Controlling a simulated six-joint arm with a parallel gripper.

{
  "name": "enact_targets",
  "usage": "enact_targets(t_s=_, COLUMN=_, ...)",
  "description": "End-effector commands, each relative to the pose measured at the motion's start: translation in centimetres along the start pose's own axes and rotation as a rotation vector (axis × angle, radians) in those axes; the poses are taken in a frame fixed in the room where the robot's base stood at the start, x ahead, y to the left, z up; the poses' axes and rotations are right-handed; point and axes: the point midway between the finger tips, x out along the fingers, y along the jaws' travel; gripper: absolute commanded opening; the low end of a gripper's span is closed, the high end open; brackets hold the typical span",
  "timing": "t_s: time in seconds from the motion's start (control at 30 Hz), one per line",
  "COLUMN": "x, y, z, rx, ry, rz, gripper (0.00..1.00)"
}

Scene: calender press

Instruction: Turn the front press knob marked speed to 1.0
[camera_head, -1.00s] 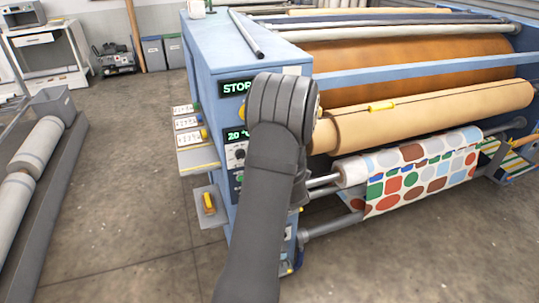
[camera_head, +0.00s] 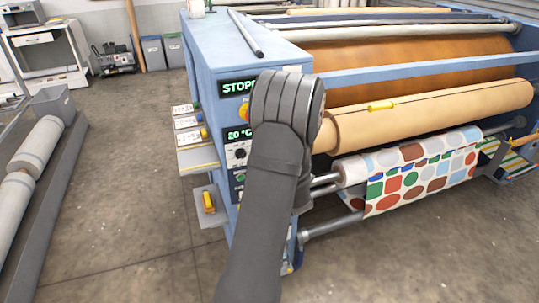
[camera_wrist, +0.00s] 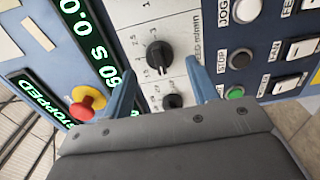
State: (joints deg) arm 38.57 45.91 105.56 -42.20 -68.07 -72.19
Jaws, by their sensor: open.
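The press's front panel fills much of the wrist view, turned on its side. A black knob (camera_wrist: 160,55) sits on a white plate with a printed number scale and a partly hidden label that seems to read speed m/min. A second black knob (camera_wrist: 173,101) lies closer to my gripper, partly hidden. My gripper (camera_wrist: 161,68) is open, its two blue fingers on either side of the knobs, with nothing held. I cannot tell how far the tips are from the panel. The exact knob setting is too small to read. In the head view my arm hides the gripper.
A red and yellow stop button (camera_wrist: 84,101) lies left of the fingers. Green displays, one reading STOPPED (camera_head: 238,87), are beside it. A green button (camera_wrist: 235,92) and white switches (camera_wrist: 301,48) lie to the right. The patterned fabric roll (camera_head: 420,170) is right of my arm.

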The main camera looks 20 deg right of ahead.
Motion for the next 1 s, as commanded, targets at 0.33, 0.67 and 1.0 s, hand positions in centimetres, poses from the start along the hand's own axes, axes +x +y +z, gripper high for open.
enact_targets(t_s=0.33, x=-8.7, y=0.0, z=0.1, rx=0.001, ry=-0.004, rz=-0.001, gripper=0.54)
enact_targets(t_s=0.67, x=-14.2, y=0.0, z=0.1, rx=0.0, ry=-0.001, rz=0.0, gripper=0.54)
enact_targets(t_s=1.0, x=-15.2, y=0.0, z=-0.1, rx=0.0, ry=0.001, rz=0.0, gripper=0.54)
